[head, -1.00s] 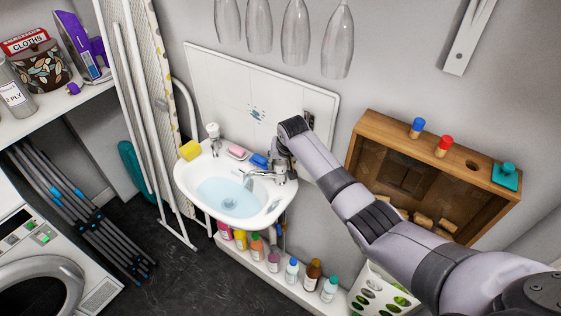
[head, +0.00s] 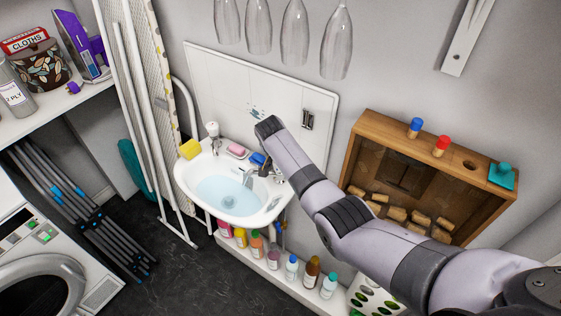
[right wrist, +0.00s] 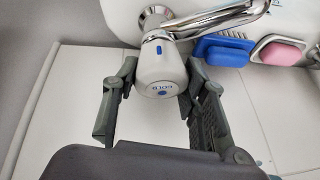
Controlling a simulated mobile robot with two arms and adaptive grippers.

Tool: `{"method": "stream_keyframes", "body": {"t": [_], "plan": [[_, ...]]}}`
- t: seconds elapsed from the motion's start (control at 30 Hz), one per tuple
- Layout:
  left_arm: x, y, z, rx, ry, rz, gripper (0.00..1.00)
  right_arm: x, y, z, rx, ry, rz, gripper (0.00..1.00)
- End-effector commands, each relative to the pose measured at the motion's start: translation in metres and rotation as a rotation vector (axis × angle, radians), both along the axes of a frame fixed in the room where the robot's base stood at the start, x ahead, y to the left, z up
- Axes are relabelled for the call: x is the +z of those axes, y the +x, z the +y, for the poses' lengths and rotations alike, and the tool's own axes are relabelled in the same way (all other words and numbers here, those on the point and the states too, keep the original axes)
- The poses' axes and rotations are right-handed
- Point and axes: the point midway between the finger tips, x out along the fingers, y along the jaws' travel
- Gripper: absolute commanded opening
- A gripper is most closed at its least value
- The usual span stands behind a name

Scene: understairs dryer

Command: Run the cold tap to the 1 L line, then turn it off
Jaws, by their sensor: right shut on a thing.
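The cold tap knob (right wrist: 160,70) is white, with a blue mark and the word COLD, in the right wrist view. My right gripper (right wrist: 160,82) is shut on it, one finger on each side. The chrome spout (head: 248,179) reaches over the white basin (head: 203,165). Pale blue water (head: 226,190) lies in the basin. I cannot make out a 1 L line or whether water is running. My left gripper is not in view.
A yellow sponge (head: 190,149), pink soap (head: 236,150) and a blue brush (right wrist: 225,52) sit on the basin's back rim. Several bottles stand on a ledge below. A wooden cabinet (head: 480,225) is on the wall at right. Wine glasses (head: 294,32) hang above.

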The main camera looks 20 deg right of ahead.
Motion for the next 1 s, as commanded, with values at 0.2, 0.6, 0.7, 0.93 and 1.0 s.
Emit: {"method": "stream_keyframes", "body": {"t": [0.2,0.6,0.7,0.93,1.0], "plan": [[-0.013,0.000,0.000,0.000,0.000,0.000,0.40,-0.002,0.000,0.001,-0.133,0.003,-0.001,0.12],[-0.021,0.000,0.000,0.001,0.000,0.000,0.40,0.000,0.000,0.001,-0.237,0.003,-0.002,0.12],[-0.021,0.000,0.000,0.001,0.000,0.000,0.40,0.000,0.000,0.001,-0.242,0.003,-0.003,0.12],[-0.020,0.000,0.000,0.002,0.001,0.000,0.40,0.000,0.000,0.000,-0.242,0.003,-0.003,0.12],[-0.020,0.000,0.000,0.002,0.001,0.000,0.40,0.000,0.000,0.000,-0.242,0.003,-0.003,0.40]]}}
